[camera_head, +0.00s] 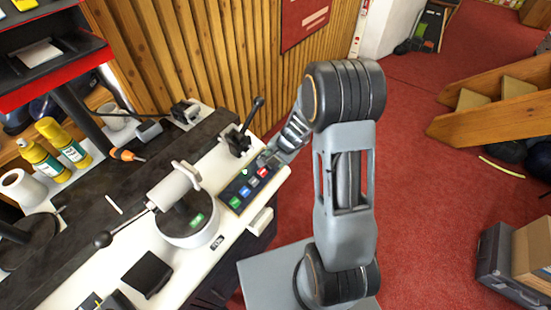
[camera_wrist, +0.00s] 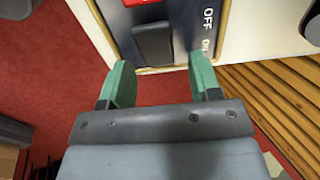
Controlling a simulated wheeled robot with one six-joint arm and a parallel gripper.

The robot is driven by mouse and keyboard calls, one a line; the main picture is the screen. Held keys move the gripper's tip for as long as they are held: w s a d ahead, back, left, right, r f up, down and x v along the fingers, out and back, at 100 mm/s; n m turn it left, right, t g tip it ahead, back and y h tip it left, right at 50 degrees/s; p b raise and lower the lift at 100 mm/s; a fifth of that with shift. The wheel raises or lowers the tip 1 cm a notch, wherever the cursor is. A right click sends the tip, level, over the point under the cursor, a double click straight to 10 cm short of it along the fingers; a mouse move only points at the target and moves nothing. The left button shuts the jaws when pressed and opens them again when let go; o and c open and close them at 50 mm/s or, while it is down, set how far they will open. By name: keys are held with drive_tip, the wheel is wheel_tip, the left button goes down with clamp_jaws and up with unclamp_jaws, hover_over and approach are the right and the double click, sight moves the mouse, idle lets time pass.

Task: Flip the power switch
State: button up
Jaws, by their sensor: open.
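The power switch (camera_wrist: 153,43) is a dark rocker at the end of a dark control panel (camera_wrist: 186,22), seen near the top of the wrist view. White lettering beside it reads OFF and what looks like ON. My gripper (camera_wrist: 160,62) has green fingers, is open and empty, and its fingertips lie either side of the switch in the picture. I cannot tell whether they touch the panel. In the head view the panel (camera_head: 233,196) lies on the white bench machine, and my gripper (camera_head: 268,160) is at its far right end, hiding the switch.
A red button (camera_head: 263,172) sits beside the switch end, with several other coloured buttons along the panel. A black lever (camera_head: 254,112) stands just behind my gripper. A white cylindrical clamp (camera_head: 175,187) with a long handle is to the left. Red carpet (camera_head: 430,190) is open at right.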

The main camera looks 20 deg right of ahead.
drive_tip(key=shift+w+a+f, duration=0.1)
drive_tip(key=shift+f, duration=0.15)
